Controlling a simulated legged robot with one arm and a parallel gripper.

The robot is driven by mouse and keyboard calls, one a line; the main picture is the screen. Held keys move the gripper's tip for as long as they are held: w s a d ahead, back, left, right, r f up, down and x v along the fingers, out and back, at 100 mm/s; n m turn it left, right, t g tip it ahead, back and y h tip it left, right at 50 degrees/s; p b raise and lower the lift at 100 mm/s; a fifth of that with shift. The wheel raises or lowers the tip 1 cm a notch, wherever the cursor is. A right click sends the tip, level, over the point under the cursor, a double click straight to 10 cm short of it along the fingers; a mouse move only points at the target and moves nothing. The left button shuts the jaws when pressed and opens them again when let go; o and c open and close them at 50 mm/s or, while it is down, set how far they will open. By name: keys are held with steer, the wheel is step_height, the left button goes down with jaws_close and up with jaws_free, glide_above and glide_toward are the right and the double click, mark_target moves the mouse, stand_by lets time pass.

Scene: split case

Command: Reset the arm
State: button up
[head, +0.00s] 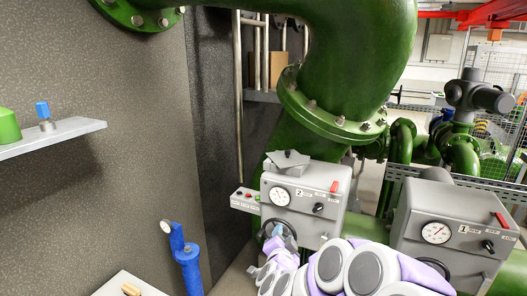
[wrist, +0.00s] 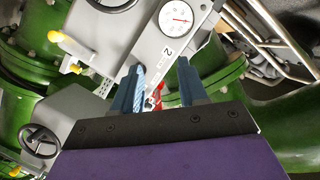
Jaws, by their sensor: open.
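My arm, white and purple, reaches up from the bottom of the head view. My gripper (head: 272,246) is in front of the lower face of a grey case marked 2 (head: 325,226), beside its dark handwheel (head: 268,224). Whether it touches the wheel cannot be told. In the wrist view my gripper (wrist: 160,66) has two blue-grey fingers spread apart, with nothing seen between them. Beyond them is the case with its round gauge (wrist: 176,17) and a red part. The purple gripper body fills the bottom of the wrist view.
A grey case marked 1 (head: 442,222) stands at right. Large green pipes (head: 355,55) rise behind. A grey wall (head: 140,130) with a shelf (head: 60,136) is at left. A blue pipe with a gauge (head: 188,262) stands low at left.

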steer(key=s+a+r+n+g+y, duration=0.1)
steer(key=s+a+n+g+y, duration=0.25)
steer(key=s, duration=0.35)
steer(key=s+a+r+n+g+y, duration=0.1)
steer(key=s+a+n+g+y, duration=0.3)
steer(key=s, duration=0.3)
steer(key=s+d+n+g+h, duration=0.1)
steer(key=s+d+g, duration=0.2)
steer(key=s, duration=0.8)
steer(key=s+d+f+n+g+h, duration=0.1)
steer(key=s+d, duration=0.5)
steer(key=s, duration=0.6)
steer(key=s+d+n+g+h, duration=0.1)
steer(key=s+d+g+h, duration=0.2)
steer(key=s, duration=0.8)
steer(key=d+g, duration=0.2)
steer(key=g, duration=0.1)
steer(key=shift+s+d+f, duration=0.3)
steer(key=shift+f, duration=0.1)
steer(key=shift+n, duration=0.25)
